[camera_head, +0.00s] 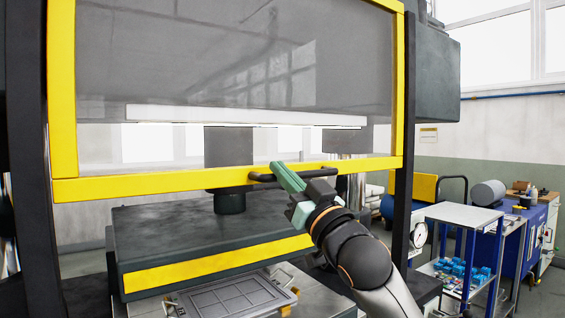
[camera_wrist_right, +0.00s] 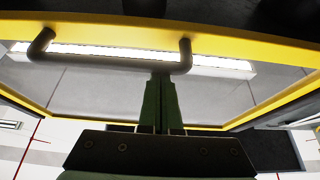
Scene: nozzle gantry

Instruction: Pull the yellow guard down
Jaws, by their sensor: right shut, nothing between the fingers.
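The yellow guard (camera_head: 140,186) is a yellow frame around a clear panel, standing raised between two dark posts with its lower bar above the dark press block. A black bar handle (camera_head: 262,177) sits on its lower bar. My right gripper (camera_head: 281,166) is at the handle, its green fingers together with nothing between them. In the right wrist view the fingertips (camera_wrist_right: 161,80) end by the right part of the handle (camera_wrist_right: 105,63); whether they touch it is unclear. The guard's yellow bar (camera_wrist_right: 235,40) crosses the top there. My left gripper is not in view.
The dark press block (camera_head: 170,225) with a yellow stripe is below the guard. A grey tray (camera_head: 230,300) lies in front of it. Right of the frame stand a cart (camera_head: 465,216) with blue parts and a blue cabinet (camera_head: 530,240). A dark post (camera_head: 403,200) is close to my right arm.

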